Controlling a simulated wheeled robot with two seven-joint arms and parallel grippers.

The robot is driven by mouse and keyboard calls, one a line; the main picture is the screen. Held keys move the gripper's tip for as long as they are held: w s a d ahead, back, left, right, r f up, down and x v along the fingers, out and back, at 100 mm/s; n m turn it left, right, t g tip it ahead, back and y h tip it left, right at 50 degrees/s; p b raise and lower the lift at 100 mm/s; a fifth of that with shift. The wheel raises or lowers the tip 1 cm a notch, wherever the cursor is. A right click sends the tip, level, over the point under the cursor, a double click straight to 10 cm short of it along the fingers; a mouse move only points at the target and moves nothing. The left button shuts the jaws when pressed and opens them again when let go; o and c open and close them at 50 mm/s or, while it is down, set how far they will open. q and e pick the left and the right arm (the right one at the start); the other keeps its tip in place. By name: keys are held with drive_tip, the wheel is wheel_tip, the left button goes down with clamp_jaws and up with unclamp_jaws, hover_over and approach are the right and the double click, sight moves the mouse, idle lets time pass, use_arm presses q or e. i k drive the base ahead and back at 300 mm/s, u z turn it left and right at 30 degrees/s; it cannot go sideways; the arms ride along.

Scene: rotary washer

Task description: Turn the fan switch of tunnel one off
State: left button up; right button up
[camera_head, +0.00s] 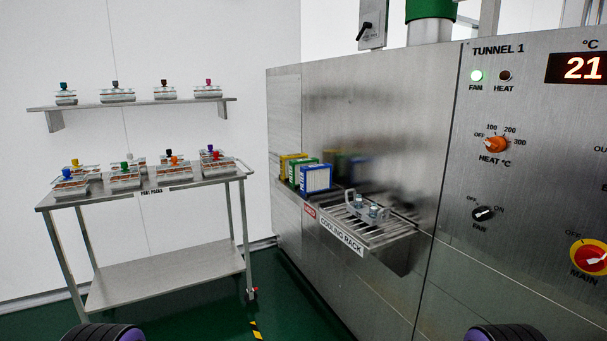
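The fan switch (484,213) is a small black rotary knob on the tunnel 1 control panel (455,265) at the right. Its label FAN is below it, with OFF at its upper left and ON at its upper right. Its pale pointer seems to point toward ON, though it is small. Neither gripper shows. Only rounded dark and purple parts of my own arms show at the bottom edge, apart from the panel.
An orange heat knob (495,145) sits above the fan switch. A red main switch (589,257) on yellow is at lower right, and a display (577,68) reads 21. The cooling rack (385,237) juts out left of the panel. A cart (165,262) stands at left.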

sight(482, 214)
drive_tip(key=z, duration=1.25)
drive_tip(key=k, duration=0.5)
drive_tip(key=u, duration=1.35)
drive_tip(key=i, duration=0.95)
drive_tip(key=z, duration=2.05)
